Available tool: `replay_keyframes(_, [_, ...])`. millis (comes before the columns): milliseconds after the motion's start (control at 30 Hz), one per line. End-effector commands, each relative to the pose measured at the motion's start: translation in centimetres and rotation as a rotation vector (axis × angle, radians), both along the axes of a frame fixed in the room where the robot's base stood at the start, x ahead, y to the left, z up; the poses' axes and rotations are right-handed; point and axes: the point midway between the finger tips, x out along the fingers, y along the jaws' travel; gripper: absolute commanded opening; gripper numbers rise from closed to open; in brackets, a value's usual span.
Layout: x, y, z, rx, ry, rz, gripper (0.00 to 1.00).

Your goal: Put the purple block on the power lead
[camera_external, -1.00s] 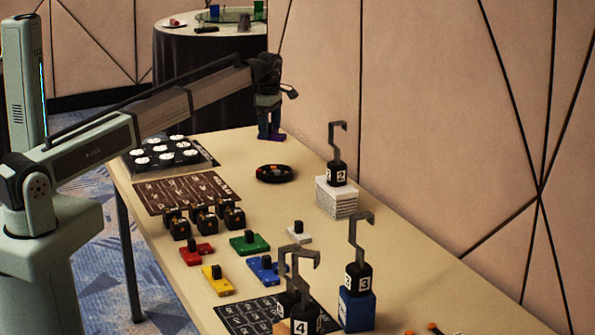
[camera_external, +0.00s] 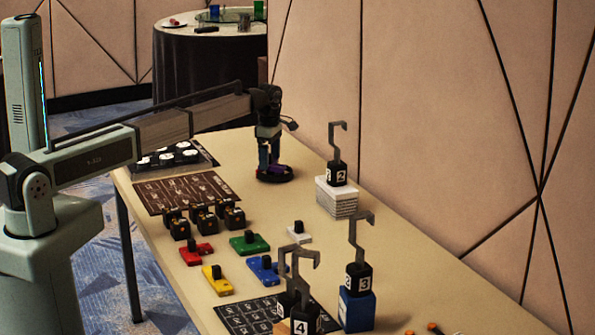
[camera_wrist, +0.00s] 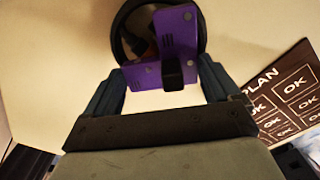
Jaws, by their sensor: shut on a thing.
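The purple block (camera_wrist: 176,32) has a black knob on it and sits between the fingers of my gripper (camera_wrist: 163,80) in the wrist view. In the external view my gripper (camera_external: 268,160) points down at the far part of the table, with a bit of the purple block (camera_external: 280,169) showing. My gripper is shut on the block. Behind the block is a round black thing (camera_wrist: 122,35), a ring or shallow dish, also in the external view (camera_external: 263,179); it may be the coiled power lead. The block covers much of it. I cannot tell whether they touch.
A brown board (camera_external: 180,193) and a dark tray with white discs (camera_external: 187,150) lie to the left. Small colored blocks (camera_external: 250,243) with black knobs lie nearer. A hooked weight (camera_external: 337,172) stands on a white box (camera_external: 337,199) to the right. Bare table lies between.

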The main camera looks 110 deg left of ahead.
Motion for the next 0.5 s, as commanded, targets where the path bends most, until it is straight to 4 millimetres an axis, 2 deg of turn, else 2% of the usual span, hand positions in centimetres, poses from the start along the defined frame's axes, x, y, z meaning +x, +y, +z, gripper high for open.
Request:
replay_keyframes(333, [0.00,0.01,-0.24,0.000,0.000,0.000,0.49])
replay_keyframes(367, [0.01,0.02,-0.20,0.000,0.000,0.000,0.93])
replay_keyframes(433, [0.00,0.01,-0.19,0.001,0.000,0.000,0.99])
replay_keyframes(500, [0.00,0.01,-0.19,0.001,0.000,0.000,1.00])
